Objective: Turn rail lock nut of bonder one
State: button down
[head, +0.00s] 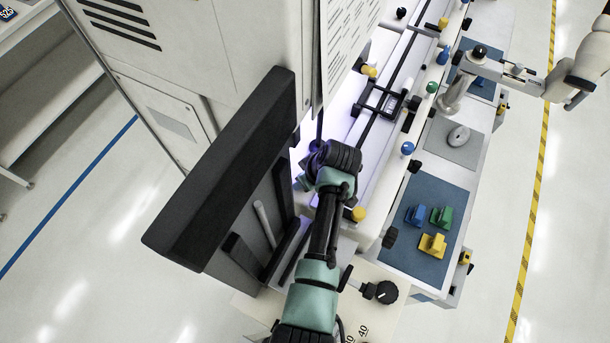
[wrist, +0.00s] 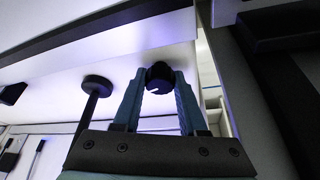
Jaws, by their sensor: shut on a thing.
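In the wrist view, my gripper (wrist: 160,92) has its two teal fingers shut on a dark round nut (wrist: 159,72), one finger on each side. The nut sits against the pale face of the machine, and its front shows a notch. I take it as the rail lock nut. In the head view, my arm reaches into the lit bay of the near bonder (head: 282,200), and my wrist hides the nut and most of the fingers.
In the wrist view, a black disc on a stem (wrist: 97,84) stands close to the left finger. A black panel (head: 225,165) rises left of my arm. A black dial (head: 386,291) is at the lower right. Coloured blocks (head: 432,244) lie on a blue mat (head: 400,258). Another arm (head: 520,78) stands at upper right.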

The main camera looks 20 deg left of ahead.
jog(key=shift+m, duration=0.4)
jog(key=shift+c, duration=2.2)
grip_release()
jog(key=b+v, duration=0.2)
jog(key=v, duration=1.1)
jog(key=shift+s+a+b, duration=0.2)
jog(key=shift+b, duration=0.2)
